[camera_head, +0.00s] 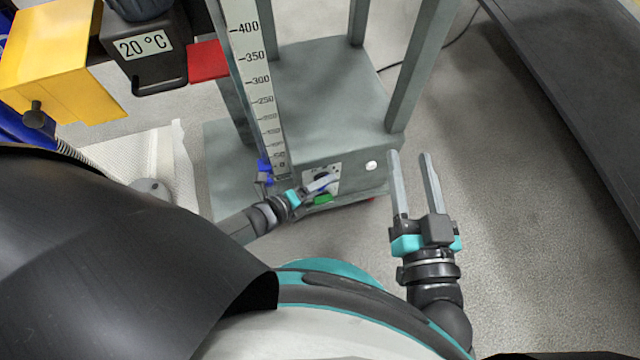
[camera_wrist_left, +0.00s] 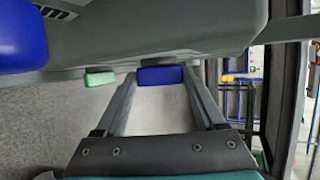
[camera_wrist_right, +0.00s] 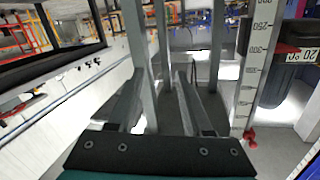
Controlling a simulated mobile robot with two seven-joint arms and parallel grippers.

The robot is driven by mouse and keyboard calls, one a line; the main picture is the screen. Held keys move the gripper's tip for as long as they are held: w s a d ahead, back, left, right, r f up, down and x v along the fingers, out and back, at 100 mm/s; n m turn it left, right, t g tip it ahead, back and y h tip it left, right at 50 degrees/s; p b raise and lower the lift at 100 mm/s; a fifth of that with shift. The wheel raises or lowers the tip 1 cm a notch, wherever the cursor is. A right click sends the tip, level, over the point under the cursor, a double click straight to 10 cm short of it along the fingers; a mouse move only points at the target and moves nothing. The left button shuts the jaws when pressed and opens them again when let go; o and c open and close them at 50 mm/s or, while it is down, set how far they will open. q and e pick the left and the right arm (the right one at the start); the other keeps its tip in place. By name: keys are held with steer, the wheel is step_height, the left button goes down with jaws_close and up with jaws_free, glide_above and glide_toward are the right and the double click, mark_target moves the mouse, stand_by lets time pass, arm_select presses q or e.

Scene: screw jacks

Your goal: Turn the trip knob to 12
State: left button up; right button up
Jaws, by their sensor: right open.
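The jack's grey front (camera_head: 345,178) carries a pale dial plate with a dark knob (camera_head: 321,177). The dial's figures are too small to read, and my left fingers partly cover it. My left gripper (camera_head: 325,184) is at this plate, its fingers spread. In the left wrist view, a blue block (camera_wrist_left: 160,75) shows between its fingertips; I cannot tell whether they touch it. A green piece (camera_head: 323,199) lies just below the left fingers and shows in the left wrist view (camera_wrist_left: 100,78). My right gripper (camera_head: 412,160) is open and empty, right of the jack.
A scale column (camera_head: 255,85) rises above the jack, with a blue part (camera_head: 264,171) at its foot. A white button (camera_head: 371,166) is right of the dial. A yellow block (camera_head: 60,65) and a 20 °C box (camera_head: 145,55) stand left. Floor right of the jack is clear.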

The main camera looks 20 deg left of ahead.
arm_select(q)
steer(key=o, duration=0.4)
steer(key=shift+s, duration=0.1)
arm_select(e)
steer(key=shift+d, duration=0.1)
arm_select(q)
steer(key=shift+p+v, duration=3.55)
steer(key=shift+v, duration=4)
arm_select(e)
steer(key=s+d+f+g+h, duration=0.1)
steer(key=s+d+g+h, duration=0.1)
steer(key=d+g, duration=0.3)
steer(key=s+d+f+g+h, duration=0.2)
steer(key=d+g+h, duration=0.1)
steer(key=d+g, duration=0.3)
steer(key=shift+s+f+g+h, duration=0.25)
steer(key=shift+s+g+h, duration=0.05)
steer(key=shift+s+h, duration=0.1)
arm_select(q)
steer(key=shift+r, duration=0.1)
